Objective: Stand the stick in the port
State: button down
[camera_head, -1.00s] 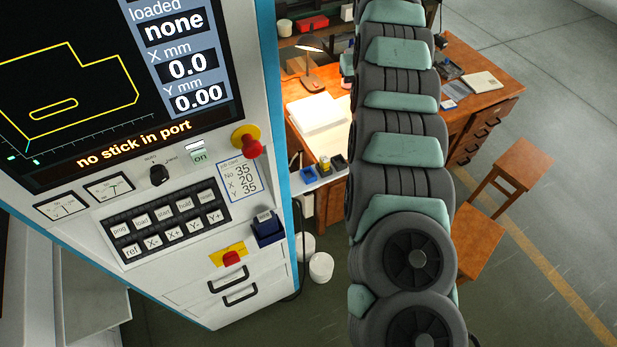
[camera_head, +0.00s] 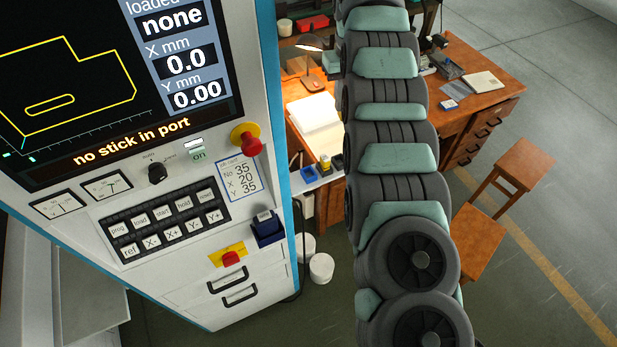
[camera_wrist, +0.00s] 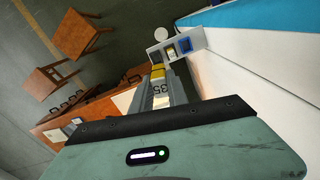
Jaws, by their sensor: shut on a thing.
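In the wrist view my gripper (camera_wrist: 160,78) is shut on a small stick (camera_wrist: 162,88) marked 35, with yellow showing at its far end. The stick is held beyond the dark edge of my gripper body. In the head view my arm shows, but the gripper and stick do not. The machine's screen (camera_head: 130,140) reads "no stick in port" and "loaded none". A dark blue holder (camera_head: 266,228) sits on the lower right of the machine front. I cannot tell for sure whether it is the port.
A wooden desk (camera_head: 495,75) with a lamp is behind my arm. Stools (camera_head: 520,165) stand right. A white bucket (camera_head: 321,267) is on the floor.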

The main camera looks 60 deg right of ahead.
jog(key=shift+w+a, duration=0.1)
jog(key=shift+w, duration=0.15)
jog(key=shift+w+a, duration=0.1)
jog(key=shift+a, duration=0.05)
jog(key=shift+w, duration=0.1)
jog(key=shift+w+a, duration=0.1)
jog(key=shift+w, duration=0.1)
jog(key=shift+w+a+n+b, duration=0.3)
jog(key=shift+w+a+b, duration=0.05)
jog(key=shift+w, duration=0.15)
jog(key=shift+w, duration=0.1)
